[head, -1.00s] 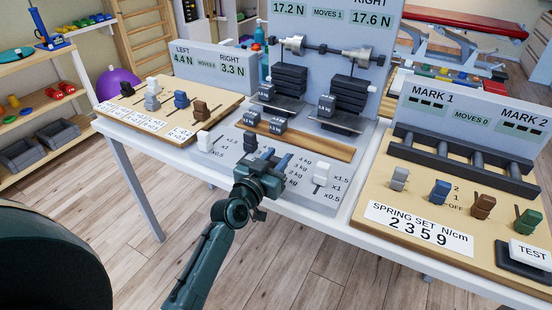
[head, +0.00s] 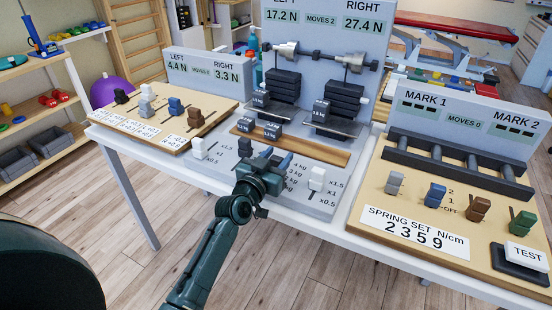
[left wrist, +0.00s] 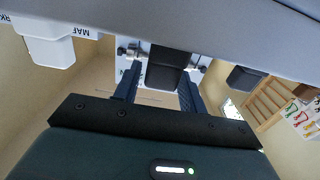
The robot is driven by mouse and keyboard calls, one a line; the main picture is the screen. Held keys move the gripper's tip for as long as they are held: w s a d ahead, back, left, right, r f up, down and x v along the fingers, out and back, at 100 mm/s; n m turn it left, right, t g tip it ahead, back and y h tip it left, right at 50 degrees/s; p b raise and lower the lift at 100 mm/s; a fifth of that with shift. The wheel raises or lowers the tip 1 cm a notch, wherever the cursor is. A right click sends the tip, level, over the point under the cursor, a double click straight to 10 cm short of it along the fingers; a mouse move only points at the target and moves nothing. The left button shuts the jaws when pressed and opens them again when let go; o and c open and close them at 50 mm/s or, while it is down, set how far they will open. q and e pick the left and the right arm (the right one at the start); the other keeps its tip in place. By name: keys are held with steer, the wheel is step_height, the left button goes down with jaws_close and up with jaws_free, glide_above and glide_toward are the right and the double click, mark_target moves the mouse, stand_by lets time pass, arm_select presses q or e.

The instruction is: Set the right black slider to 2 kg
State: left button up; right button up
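The right black slider is mostly hidden by my left gripper (head: 277,158) in the head view. In the left wrist view, a dark block that looks like its handle (left wrist: 166,72) sits between the two fingers of the left gripper (left wrist: 160,88), which look closed against it. Its scale of kg marks (head: 297,172) shows just right of the gripper and is partly covered. The other black slider (head: 245,147) stands to the left, apart from the gripper. The RIGHT readout (head: 367,22) shows 27.4 N and the LEFT one 17.2 N. My right gripper is in neither view.
White sliders stand at the left (head: 199,148) and right (head: 317,179) of the grey panel. Weight stacks (head: 337,102) stand behind a wooden strip (head: 315,151). A spring-set board (head: 376,189) is on the right, and another slider board (head: 207,125) on the left.

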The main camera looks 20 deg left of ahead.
arm_select(q)
steer(key=shift+o, duration=1.1)
steer(key=shift+s, duration=0.15)
steer(key=s+a, duration=0.1)
steer(key=s, duration=1.2)
steer(key=shift+w, duration=0.1)
